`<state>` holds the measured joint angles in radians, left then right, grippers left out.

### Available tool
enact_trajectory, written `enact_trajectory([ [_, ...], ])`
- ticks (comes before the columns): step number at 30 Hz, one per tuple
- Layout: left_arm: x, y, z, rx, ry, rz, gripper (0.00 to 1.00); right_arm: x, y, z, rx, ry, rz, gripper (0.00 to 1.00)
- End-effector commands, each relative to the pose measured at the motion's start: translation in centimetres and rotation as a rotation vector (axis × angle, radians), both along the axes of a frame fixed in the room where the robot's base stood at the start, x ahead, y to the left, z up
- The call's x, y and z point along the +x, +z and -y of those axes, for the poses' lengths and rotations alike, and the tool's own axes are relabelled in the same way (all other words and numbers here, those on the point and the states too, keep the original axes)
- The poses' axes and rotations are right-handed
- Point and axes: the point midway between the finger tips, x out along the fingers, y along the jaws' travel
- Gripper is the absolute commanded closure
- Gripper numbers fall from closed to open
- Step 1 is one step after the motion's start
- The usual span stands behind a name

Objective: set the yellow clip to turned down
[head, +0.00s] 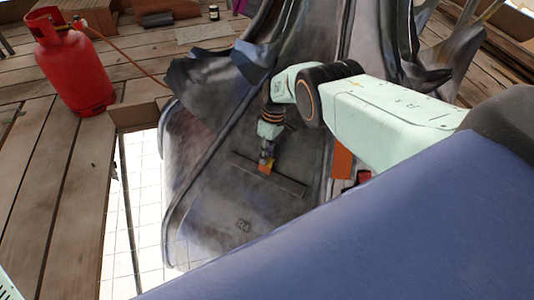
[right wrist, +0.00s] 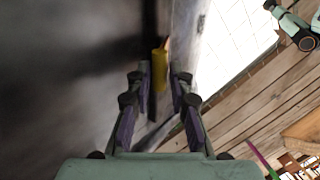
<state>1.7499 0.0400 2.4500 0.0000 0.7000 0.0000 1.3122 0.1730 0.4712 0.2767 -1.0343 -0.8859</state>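The yellow clip (head: 265,169) sits on the grey metal face of the finial (head: 215,205), at a dark narrow bar or slot (head: 290,184). My right gripper (head: 267,154) is right at the clip and hides part of it in the head view. In the right wrist view the clip (right wrist: 160,70) stands between the fingertips of my right gripper (right wrist: 160,82). The fingers are apart, with a small gap showing on each side of the clip. An orange edge shows at its far end. I cannot tell which way the clip is turned. My left gripper is not in view.
A red gas cylinder (head: 72,65) with a hose stands on the plank deck (head: 40,170) at the left. A gap in the deck (head: 130,215) opens beside the finial onto a white tiled surface far below. Curled metal leaves (head: 215,80) jut out above the face. An orange strip (head: 342,160) lies right of the clip.

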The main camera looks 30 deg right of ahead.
Motion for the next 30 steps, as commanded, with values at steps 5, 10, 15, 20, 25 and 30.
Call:
enact_trajectory([
  [5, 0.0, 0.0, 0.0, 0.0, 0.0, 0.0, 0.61, 0.0, 0.0, 0.0, -0.001, 0.0, 0.001, 0.63],
  [10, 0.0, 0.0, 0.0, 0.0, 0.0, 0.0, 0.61, 0.0, 0.0, 0.1, -0.001, -0.001, -0.001, 0.63],
  [15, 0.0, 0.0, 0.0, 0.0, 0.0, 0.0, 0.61, 0.1, 0.2, 0.1, -0.002, -0.001, 0.001, 0.63],
  [20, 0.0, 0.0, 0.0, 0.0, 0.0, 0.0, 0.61, 0.4, 1.7, 0.5, -0.001, -0.002, 0.001, 0.63],
  [25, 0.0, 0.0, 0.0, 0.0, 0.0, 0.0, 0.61, 0.7, 4.3, 1.0, -0.002, -0.002, 0.003, 0.63],
  [30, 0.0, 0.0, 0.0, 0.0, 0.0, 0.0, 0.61, 1.1, 7.5, 1.7, -0.001, -0.001, 0.002, 0.63],
])
